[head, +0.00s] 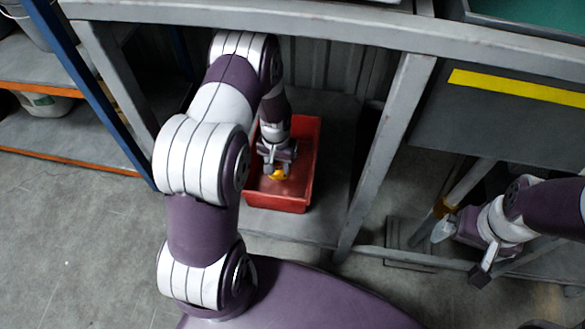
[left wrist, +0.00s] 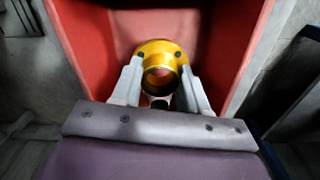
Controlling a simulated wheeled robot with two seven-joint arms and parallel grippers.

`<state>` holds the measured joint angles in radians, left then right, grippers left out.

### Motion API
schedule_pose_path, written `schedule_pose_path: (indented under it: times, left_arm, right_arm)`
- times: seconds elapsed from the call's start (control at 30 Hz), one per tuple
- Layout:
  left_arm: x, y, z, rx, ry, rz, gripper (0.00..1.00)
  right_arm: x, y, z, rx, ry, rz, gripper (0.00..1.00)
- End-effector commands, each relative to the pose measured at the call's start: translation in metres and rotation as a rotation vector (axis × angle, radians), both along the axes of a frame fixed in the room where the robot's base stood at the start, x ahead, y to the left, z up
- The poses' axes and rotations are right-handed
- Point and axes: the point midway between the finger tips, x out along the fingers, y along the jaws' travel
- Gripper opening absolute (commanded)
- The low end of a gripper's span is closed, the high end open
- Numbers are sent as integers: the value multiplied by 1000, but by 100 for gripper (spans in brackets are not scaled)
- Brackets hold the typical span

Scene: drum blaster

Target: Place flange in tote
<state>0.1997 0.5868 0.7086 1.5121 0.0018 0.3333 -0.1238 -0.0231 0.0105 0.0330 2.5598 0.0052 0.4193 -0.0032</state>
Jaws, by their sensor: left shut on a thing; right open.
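The flange (left wrist: 160,65) is a yellow ring with dark bolt holes and a round opening. My left gripper (left wrist: 160,88) is shut on it, one finger at each side. In the head view the flange (head: 278,174) shows as a small yellow patch under my left gripper (head: 276,162). The tote is a red open bin (head: 305,150), with the gripper and flange inside its outline. Its red walls (left wrist: 88,45) surround the flange in the left wrist view. Whether the flange touches the tote floor is unclear. My right gripper (head: 462,250) is open and empty at the right.
The tote stands on a low grey shelf (head: 335,170) under a grey metal frame (head: 390,140). A post stands right of the tote. A blue post (head: 95,90) and orange-edged shelves (head: 75,160) are at left. A dark panel with a yellow stripe (head: 520,88) is at right.

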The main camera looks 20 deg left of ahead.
Motion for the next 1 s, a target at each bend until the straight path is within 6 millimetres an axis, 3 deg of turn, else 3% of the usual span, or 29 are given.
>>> schedule_pose_path:
  times: [0.2,0.43,0.8,0.83,0.9,1.0]
  left_arm:
    - [-1,-1,-55,0,2,-5,0]
    - [-1,0,-93,0,1,-4,0]
    - [0,0,-97,0,1,-3,0]
    - [-1,-1,-97,0,2,-3,47]
    - [-1,-1,-97,0,2,-3,69]
    - [-1,-1,-97,0,2,-3,69]
  right_arm:
    - [0,0,-38,0,1,0,100]
    - [0,0,-64,0,1,0,100]
    - [0,0,-63,0,1,0,100]
    - [0,0,-63,0,1,0,100]
    - [0,0,-63,0,1,0,100]
    - [0,0,-63,0,1,0,100]
